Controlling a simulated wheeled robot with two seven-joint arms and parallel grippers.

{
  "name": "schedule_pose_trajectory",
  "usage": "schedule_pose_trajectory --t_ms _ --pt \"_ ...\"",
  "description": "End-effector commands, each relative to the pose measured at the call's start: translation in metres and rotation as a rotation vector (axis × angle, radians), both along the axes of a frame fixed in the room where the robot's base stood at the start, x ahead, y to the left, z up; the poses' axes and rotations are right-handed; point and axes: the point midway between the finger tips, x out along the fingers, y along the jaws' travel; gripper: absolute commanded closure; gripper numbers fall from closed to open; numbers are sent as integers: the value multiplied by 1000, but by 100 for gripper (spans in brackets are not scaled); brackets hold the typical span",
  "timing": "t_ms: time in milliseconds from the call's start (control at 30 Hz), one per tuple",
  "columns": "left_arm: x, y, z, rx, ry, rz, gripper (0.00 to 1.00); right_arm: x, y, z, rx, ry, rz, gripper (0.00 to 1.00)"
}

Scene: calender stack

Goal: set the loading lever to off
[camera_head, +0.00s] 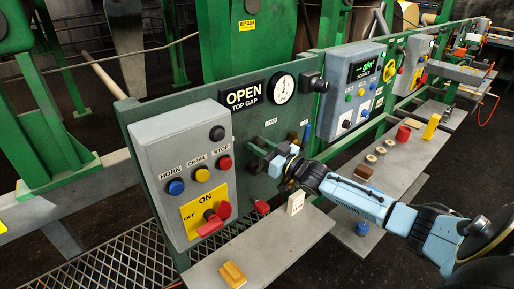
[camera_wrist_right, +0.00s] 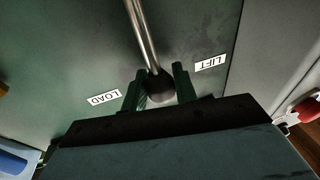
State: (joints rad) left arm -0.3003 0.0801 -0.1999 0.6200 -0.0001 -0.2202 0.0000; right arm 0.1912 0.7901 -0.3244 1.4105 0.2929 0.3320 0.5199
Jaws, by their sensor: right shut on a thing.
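The loading lever shows in the right wrist view as a bare metal rod (camera_wrist_right: 146,42) ending in a dark round knob (camera_wrist_right: 160,88). My right gripper (camera_wrist_right: 158,86) has its two green fingers on either side of the knob and is shut on it. The knob sits between the white LOAD label (camera_wrist_right: 104,97) and the white LIFT label (camera_wrist_right: 211,62). In the head view my right gripper (camera_head: 264,153) is at the green panel, below the LOAD label (camera_head: 270,122). There the gripper hides most of the lever. My left gripper is not in view.
Left of my gripper is a grey control box (camera_head: 187,140) with coloured buttons and a red ON/OFF switch (camera_head: 213,220). A round dial (camera_head: 283,89) is above. A grey shelf (camera_head: 275,250) below holds a yellow block (camera_head: 232,274) and a white tag block (camera_head: 296,202).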

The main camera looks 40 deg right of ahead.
Motion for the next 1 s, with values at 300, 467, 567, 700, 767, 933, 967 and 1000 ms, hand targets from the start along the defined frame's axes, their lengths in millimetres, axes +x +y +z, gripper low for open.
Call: schedule_pose_trajectory --t_ms 300,467,567,700,767,933,967,1000 --pt "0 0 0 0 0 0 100 0 -1 0 5 1 0 100" --pt "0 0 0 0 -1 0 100 0 -1 0 4 1 0 61" --pt "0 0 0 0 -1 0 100 0 -1 0 4 1 0 50" --pt "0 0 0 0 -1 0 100 0 -1 0 4 1 0 50" --pt "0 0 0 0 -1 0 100 0 -1 0 4 1 0 50" --pt "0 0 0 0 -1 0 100 -5 -2 -2 4 3 0 50" --pt "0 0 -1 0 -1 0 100 -7 -3 -3 4 3 0 50" --pt "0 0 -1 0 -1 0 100 -11 -3 -4 4 3 0 50"
